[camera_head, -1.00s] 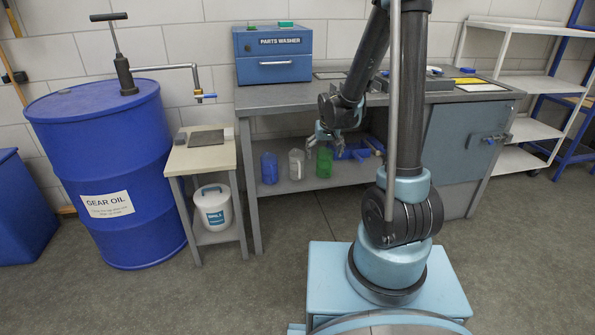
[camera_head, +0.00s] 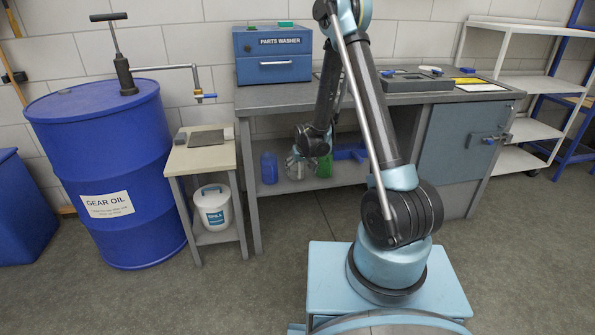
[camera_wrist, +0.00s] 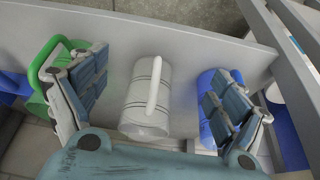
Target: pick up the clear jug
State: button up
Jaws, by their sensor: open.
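The clear jug (camera_wrist: 145,97) is whitish and see-through, with a pale handle. In the wrist view it lies between the two open fingers of my gripper (camera_wrist: 148,95), apart from both as far as I can tell. In the head view the jug (camera_head: 294,169) stands on the bench's lower shelf and is partly hidden by my gripper (camera_head: 297,160). A blue jug (camera_head: 269,168) is on its left and a green jug (camera_head: 324,166) on its right. In the wrist view the green jug (camera_wrist: 45,75) is by the left finger and the blue jug (camera_wrist: 217,100) behind the right finger.
The shelf (camera_head: 336,174) sits under the workbench top (camera_head: 275,98), which overhangs my arm's reach. A blue bin (camera_head: 350,150) stands right of the jugs. A small side table (camera_head: 200,157) with a white bucket (camera_head: 213,207) is at the left.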

aim_at(297, 167)
jog(key=w, duration=0.2)
jog(key=w+a, duration=0.1)
jog(key=w, duration=0.2)
jog(key=w+a, duration=0.1)
jog(key=w, duration=0.2)
jog(key=shift+w, duration=0.2)
jog(key=x, duration=0.4)
jog(key=shift+w+a, duration=0.15)
jog(key=shift+w, duration=0.3)
jog(key=shift+w+f, duration=0.2)
jog(key=shift+f, duration=0.25)
jog(key=c, duration=1.2)
